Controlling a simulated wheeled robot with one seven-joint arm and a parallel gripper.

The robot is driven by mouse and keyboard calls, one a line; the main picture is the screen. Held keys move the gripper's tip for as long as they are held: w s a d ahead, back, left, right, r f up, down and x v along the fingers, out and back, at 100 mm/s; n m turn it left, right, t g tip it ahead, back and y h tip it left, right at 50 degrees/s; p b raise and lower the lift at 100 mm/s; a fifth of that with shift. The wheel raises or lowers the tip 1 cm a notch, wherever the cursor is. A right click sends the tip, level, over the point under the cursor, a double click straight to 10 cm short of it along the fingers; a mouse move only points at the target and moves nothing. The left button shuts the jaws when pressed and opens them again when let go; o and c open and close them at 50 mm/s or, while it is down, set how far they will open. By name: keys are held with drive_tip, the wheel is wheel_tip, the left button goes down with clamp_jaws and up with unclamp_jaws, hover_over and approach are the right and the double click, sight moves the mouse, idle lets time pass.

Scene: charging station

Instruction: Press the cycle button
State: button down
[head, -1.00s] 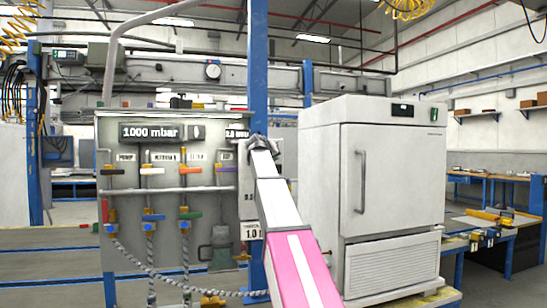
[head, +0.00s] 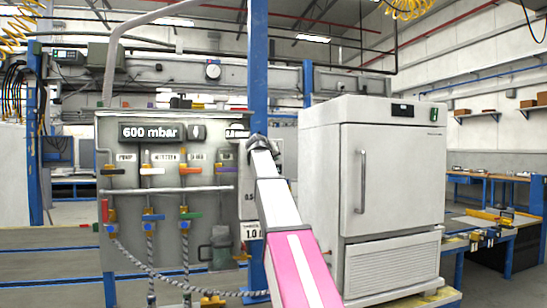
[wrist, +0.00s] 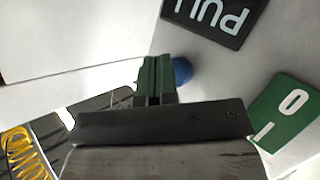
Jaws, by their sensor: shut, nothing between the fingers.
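A blue round button (wrist: 182,71) shows in the wrist view on a pale surface, partly hidden behind the fingertips; I cannot tell whether it is the cycle button. My gripper (wrist: 154,62) has green fingers, shut and empty, right at the blue button. I cannot tell whether they touch it. In the head view my gripper (head: 258,141) is at the right end of the grey panel (head: 215,265), beside the blue post, and the button is not visible there. The panel's display (head: 152,132) reads 600 mbar.
A dark label reading PULL (wrist: 216,18) and a green O/I label (wrist: 287,112) flank the button. A white cabinet (head: 395,180) stands close to the right of my arm.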

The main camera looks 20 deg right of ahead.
drive_tip(key=shift+s, duration=0.5)
drive_tip(key=shift+s, duration=0.1)
drive_tip(key=s, duration=0.4)
drive_tip(key=shift+s, duration=0.4)
idle(0.5)
drive_tip(key=s+a+f+n+g+y, duration=0.1)
drive_tip(key=s+a+f+g+y, duration=0.15)
drive_tip(key=f, duration=1.15)
drive_tip(key=s+a+f+n+g+y, duration=0.1)
drive_tip(key=s+a+f, duration=0.15)
drive_tip(key=f, duration=1.15)
drive_tip(key=s+a+f+g+y, duration=0.1)
drive_tip(key=s+a+f+y, duration=0.15)
drive_tip(key=f, duration=1.25)
drive_tip(key=s+a+f+g+y, duration=0.2)
drive_tip(key=s+a+f+g, duration=0.1)
drive_tip(key=s+f, duration=0.9)
drive_tip(key=s+a+f+n+g+y, duration=0.1)
drive_tip(key=s+a+f, duration=0.4)
drive_tip(key=s+f, duration=0.7)
wheel_tip(320, 180, down, 4)
drive_tip(key=shift+a+r+g+y, duration=0.1)
drive_tip(key=shift+a+g+y, duration=0.3)
drive_tip(key=shift+g, duration=0.65)
